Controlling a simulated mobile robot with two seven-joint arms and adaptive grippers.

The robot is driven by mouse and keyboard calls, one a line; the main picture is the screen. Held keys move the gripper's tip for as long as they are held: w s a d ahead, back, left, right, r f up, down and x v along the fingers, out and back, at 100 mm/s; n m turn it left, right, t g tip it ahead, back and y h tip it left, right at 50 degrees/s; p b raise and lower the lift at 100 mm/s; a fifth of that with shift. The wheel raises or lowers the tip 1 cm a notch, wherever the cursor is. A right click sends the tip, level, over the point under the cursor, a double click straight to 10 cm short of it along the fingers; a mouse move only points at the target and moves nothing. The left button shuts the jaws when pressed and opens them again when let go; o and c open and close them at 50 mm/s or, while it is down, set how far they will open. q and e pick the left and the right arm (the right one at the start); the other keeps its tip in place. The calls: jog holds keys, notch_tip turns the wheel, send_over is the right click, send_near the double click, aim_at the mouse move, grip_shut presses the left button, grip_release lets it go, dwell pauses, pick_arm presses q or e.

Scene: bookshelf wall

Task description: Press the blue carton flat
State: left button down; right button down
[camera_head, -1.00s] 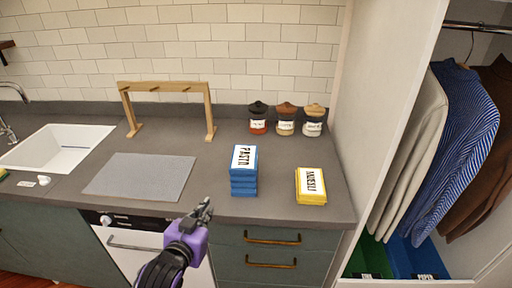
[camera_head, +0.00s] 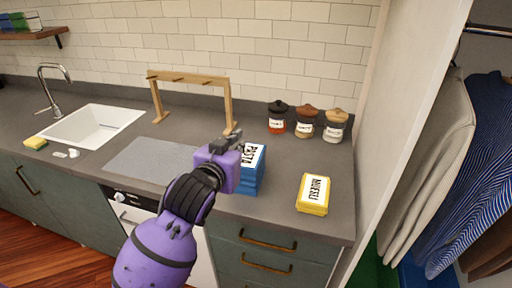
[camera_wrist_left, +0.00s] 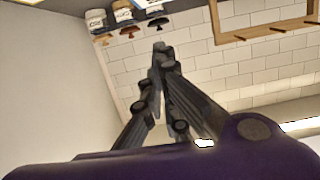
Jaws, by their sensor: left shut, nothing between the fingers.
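The blue carton (camera_head: 251,178) stands on the grey counter, with a white top face lettered PASTA. Its left side is partly hidden behind my left gripper (camera_head: 236,138) in the head view. The gripper's dark fingers are shut and empty, pointing up and away at the carton's upper left. I cannot tell whether they touch it. In the left wrist view the closed fingertips (camera_wrist_left: 160,48) show against the tiled wall. My right gripper is not in view.
A yellow muesli carton (camera_head: 313,194) lies to the right. Several lidded jars, including a red one (camera_head: 277,120), stand behind. A wooden rack (camera_head: 190,80) stands at the back, with a grey mat (camera_head: 150,160) and white sink (camera_head: 90,127) to the left.

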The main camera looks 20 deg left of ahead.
pick_arm(q)
jog(key=shift+s+a+f, duration=0.1)
jog(key=shift+a+f, duration=0.2)
send_over(249, 159)
notch_tip(249, 159, down, 2)
jog(key=shift+f, duration=0.2)
notch_tip(249, 159, down, 3)
jog(key=shift+r, duration=0.2)
jog(key=shift+f, duration=0.7)
jog(key=shift+f, duration=0.1)
